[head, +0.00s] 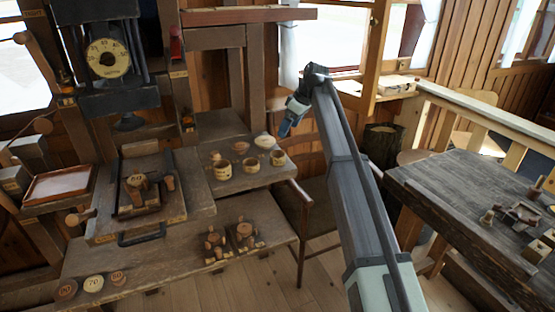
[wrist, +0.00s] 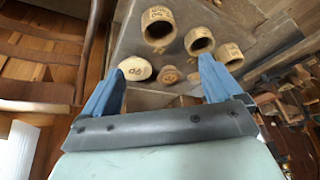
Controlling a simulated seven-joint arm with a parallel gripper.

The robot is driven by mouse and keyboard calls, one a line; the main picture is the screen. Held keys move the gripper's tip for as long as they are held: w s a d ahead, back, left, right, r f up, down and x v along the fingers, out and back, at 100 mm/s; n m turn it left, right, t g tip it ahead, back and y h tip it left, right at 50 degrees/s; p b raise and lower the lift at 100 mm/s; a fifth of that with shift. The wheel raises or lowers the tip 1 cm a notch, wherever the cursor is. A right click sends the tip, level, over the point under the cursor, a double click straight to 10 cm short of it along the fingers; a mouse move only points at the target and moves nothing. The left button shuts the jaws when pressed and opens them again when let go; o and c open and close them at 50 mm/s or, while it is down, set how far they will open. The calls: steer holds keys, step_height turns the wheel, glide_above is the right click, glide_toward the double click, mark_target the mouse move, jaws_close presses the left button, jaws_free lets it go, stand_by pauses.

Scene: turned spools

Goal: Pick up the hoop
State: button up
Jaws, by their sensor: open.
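Three open wooden rings stand on a grey-brown shelf; I cannot tell which one is the hoop. In the head view they are the left ring (head: 222,170), the middle ring (head: 251,165) and the right ring (head: 277,159). In the wrist view the rings (wrist: 158,27) (wrist: 199,41) (wrist: 230,55) lie beyond my fingertips, with dark lettering on their sides. My gripper (head: 285,129) is above and to the right of the shelf in the head view. Its blue fingers (wrist: 160,66) are spread wide, with nothing held between them.
A pale round piece (head: 265,141) and two smaller brown ones (head: 241,147) (head: 215,155) sit behind the rings. A chair (head: 310,210) stands right of the shelf. A lower bench (head: 150,255) carries peg holders. A dark workbench (head: 460,195) is at the right.

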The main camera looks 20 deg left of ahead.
steer(key=n, duration=0.1)
glide_toward(277, 155)
steer(key=shift+s+a+f+n, duration=0.2)
steer(key=shift+s+a+f, duration=0.1)
steer(key=shift+s+f, duration=0.35)
steer(key=shift+s+a+f+n, duration=0.2)
steer(key=shift+s+a+f, duration=0.1)
steer(key=shift+s+f, duration=0.25)
steer(key=shift+d+x, duration=0.1)
steer(key=shift+x, duration=1.25)
steer(key=shift+d+x, duration=0.15)
steer(key=shift+x, duration=1.15)
steer(key=shift+f, duration=0.1)
steer(key=c, duration=1)
